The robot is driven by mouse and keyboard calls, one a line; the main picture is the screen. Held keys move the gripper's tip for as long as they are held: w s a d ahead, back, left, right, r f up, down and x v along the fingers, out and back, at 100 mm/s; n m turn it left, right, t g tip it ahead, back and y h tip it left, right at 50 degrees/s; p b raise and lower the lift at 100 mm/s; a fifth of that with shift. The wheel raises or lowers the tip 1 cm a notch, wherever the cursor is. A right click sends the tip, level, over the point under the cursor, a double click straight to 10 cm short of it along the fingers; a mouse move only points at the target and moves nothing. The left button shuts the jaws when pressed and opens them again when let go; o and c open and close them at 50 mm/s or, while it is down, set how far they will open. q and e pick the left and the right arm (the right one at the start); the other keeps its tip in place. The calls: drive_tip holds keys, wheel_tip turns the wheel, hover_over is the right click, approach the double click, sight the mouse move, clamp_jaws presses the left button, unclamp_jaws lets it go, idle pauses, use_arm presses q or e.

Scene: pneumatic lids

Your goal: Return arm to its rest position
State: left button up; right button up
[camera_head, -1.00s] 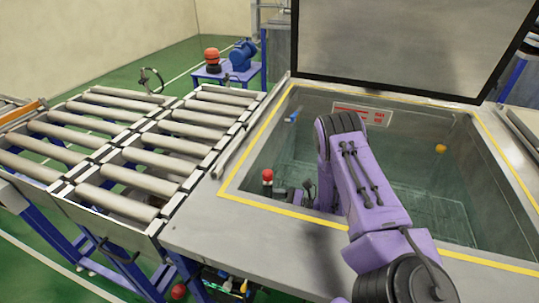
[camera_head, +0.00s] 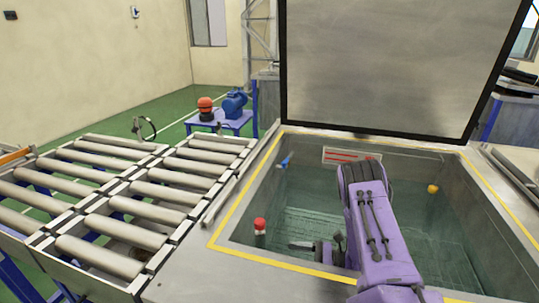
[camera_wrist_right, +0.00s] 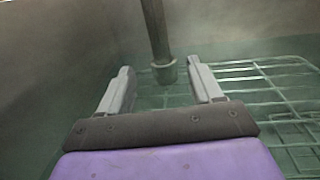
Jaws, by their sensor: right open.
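My right arm, purple with dark joints, reaches from the bottom right of the head view over the open tank (camera_head: 222,238). My right gripper (camera_head: 297,245) shows partly at the tank's near left inside, with its wrist in view. In the right wrist view my gripper (camera_wrist_right: 162,92) has its two grey fingers apart, with nothing held between them. A vertical grey post with a round collar (camera_wrist_right: 164,70) stands beyond the fingertips. My left gripper is not in view.
The tank's lid (camera_head: 380,65) stands raised at the back. A wire rack (camera_wrist_right: 275,95) lies in the tank. A roller conveyor (camera_head: 110,205) stands at left. A blue motor (camera_head: 234,104) stands on a small table behind.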

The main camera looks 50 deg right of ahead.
drive_tip(key=x, duration=0.3)
drive_tip(key=p+x, duration=0.1)
drive_tip(key=x, duration=0.6)
drive_tip(key=shift+w+a+r+p, duration=0.15)
drive_tip(key=shift+w+r+p, duration=0.15)
drive_tip(key=shift+p, duration=0.1)
drive_tip(key=shift+s+r, duration=0.1)
drive_tip(key=shift+r, duration=0.25)
